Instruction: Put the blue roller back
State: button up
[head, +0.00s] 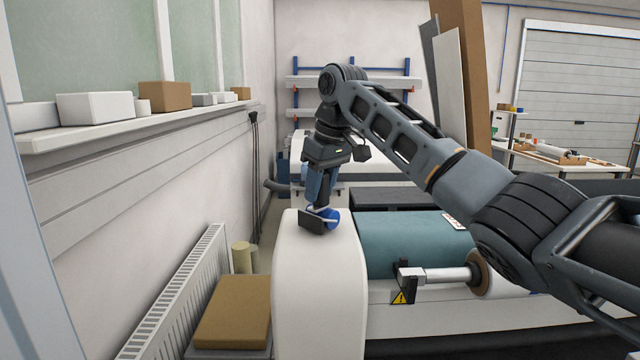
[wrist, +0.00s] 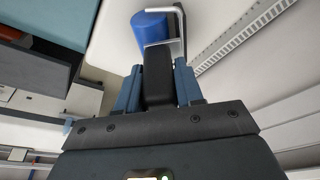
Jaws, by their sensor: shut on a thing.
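The blue roller (head: 331,217) is a short blue cylinder on a bent metal frame with a dark handle. It is at the top of the white machine end housing (head: 315,258). My gripper (head: 320,206) points down over that housing and is shut on the roller. In the wrist view the blue roller (wrist: 150,28) and its metal frame show just beyond the fingers, over the white surface. The black part between the fingers (wrist: 158,75) looks like the handle. I cannot tell whether the roller touches the housing top.
A teal drum (head: 400,245) and a metal shaft with a warning label lie right of the housing. A wall and radiator (head: 180,295) stand left, with a cardboard box (head: 232,312) by them. A window sill with boxes (head: 95,107) is at upper left. A workbench (head: 550,155) stands far right.

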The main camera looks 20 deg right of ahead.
aim_at(332, 211)
jog(key=shift+f, duration=0.15)
jog(key=shift+f, duration=0.1)
jog(key=o, duration=1)
jog(key=shift+o, duration=0.2)
jog(key=b+v, duration=0.2)
jog(key=v, duration=1)
